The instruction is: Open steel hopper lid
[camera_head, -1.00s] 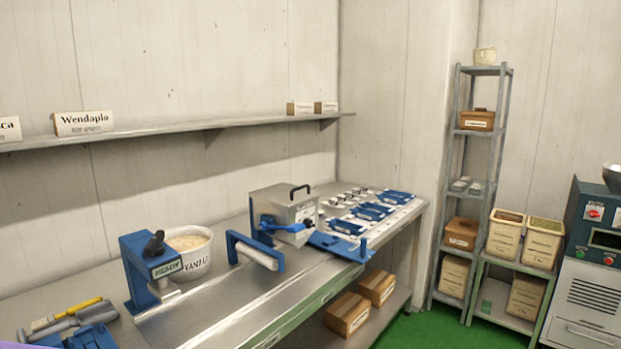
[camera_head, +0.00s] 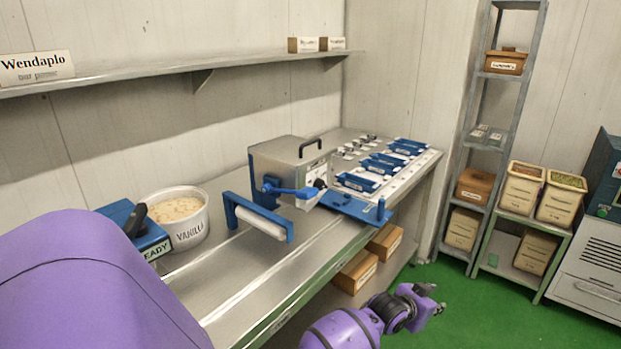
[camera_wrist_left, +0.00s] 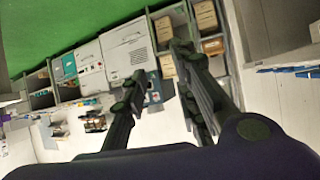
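The steel hopper (camera_head: 292,172) is a box on the steel bench, with a blue lever and blue fittings at its front. Its steel lid (camera_head: 283,147) lies flat and shut on top, with a black arched handle (camera_head: 310,146). My left gripper (camera_head: 437,298) is low in front of the bench over the green floor, well below and right of the hopper, touching nothing. In the left wrist view its two dark fingers (camera_wrist_left: 158,78) are spread apart with nothing between them. The hopper is not clear in that view. My right gripper is not in view.
A blue roller frame (camera_head: 258,220) stands left of the hopper, and a white vanilla tub (camera_head: 181,225) is farther left. Blue trays (camera_head: 385,165) lie right of it. A long shelf (camera_head: 150,73) runs above the bench. Green floor (camera_head: 455,305) is open in front.

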